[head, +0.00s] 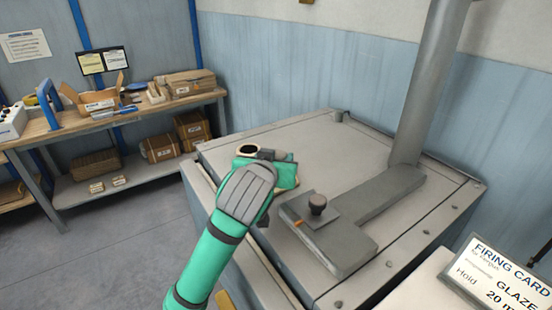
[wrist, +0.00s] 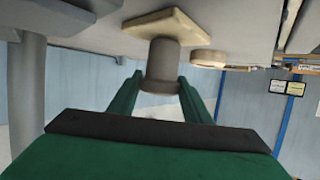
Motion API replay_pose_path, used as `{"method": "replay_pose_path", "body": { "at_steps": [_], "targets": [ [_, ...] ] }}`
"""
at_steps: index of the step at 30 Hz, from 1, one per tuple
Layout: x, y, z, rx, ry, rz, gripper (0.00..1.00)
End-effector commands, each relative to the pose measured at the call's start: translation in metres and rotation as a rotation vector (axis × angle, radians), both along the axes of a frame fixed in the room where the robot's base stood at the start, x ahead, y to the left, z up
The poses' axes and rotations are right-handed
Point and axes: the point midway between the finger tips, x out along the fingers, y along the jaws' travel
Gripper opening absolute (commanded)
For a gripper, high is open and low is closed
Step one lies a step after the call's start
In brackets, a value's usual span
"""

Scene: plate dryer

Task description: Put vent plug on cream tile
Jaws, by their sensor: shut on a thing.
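My gripper (head: 288,167) is over the left part of the grey dryer top.
A cream ring with a dark centre (head: 247,150) is beside my gripper. A dark knob on a square plate (head: 317,203) stands on a raised grey slab (head: 345,245). A thick pipe (head: 428,90) rises behind. A firing card (head: 495,275) is at lower right.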

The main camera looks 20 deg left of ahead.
Motion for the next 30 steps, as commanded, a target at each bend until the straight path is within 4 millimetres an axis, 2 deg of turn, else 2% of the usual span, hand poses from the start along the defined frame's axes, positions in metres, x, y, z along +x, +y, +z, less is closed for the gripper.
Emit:
{"method": "replay_pose_path", "body": {
  "at_steps": [12,13,15,27,30],
  "targets": [
    [0.0,-0.0005,-0.0049,-0.002,-0.001,0.0,0.18],
    [0.0,-0.0004,-0.0053,-0.002,0.0,0.0,0.47],
    [0.0,-0.0003,-0.0048,-0.001,-0.001,-0.001,0.63],
    [0.0,-0.0002,-0.001,0.001,-0.001,0.0,0.63],
    [-0.0098,-0.0019,0.0033,-0.001,-0.003,-0.002,0.63]
  ]
}}
